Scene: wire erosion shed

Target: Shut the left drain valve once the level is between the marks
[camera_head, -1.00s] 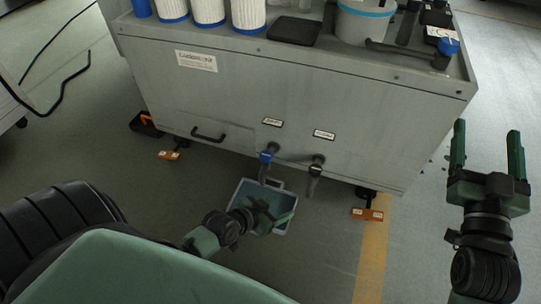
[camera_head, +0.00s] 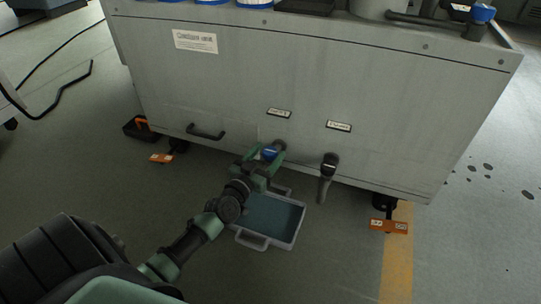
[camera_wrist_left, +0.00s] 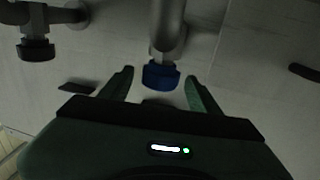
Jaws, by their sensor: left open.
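The left drain valve has a blue knob (camera_head: 270,153) on a short pipe at the front of the grey tank cabinet (camera_head: 360,80). In the left wrist view the blue knob (camera_wrist_left: 161,75) sits between the fingertips of my left gripper (camera_head: 264,161), with gaps at both sides. The gripper is open. The right valve, with a black knob (camera_head: 329,159), is to the right; it also shows in the left wrist view (camera_wrist_left: 36,50). A tray (camera_head: 298,231) with a teal inside stands on the floor below the left valve. I cannot make out level marks. My right gripper is out of view.
Label plates sit above the left valve (camera_head: 279,113) and right valve (camera_head: 338,126). A black handle (camera_head: 205,131) is left of the valves. Orange-tagged feet (camera_head: 389,226) stand under the cabinet.

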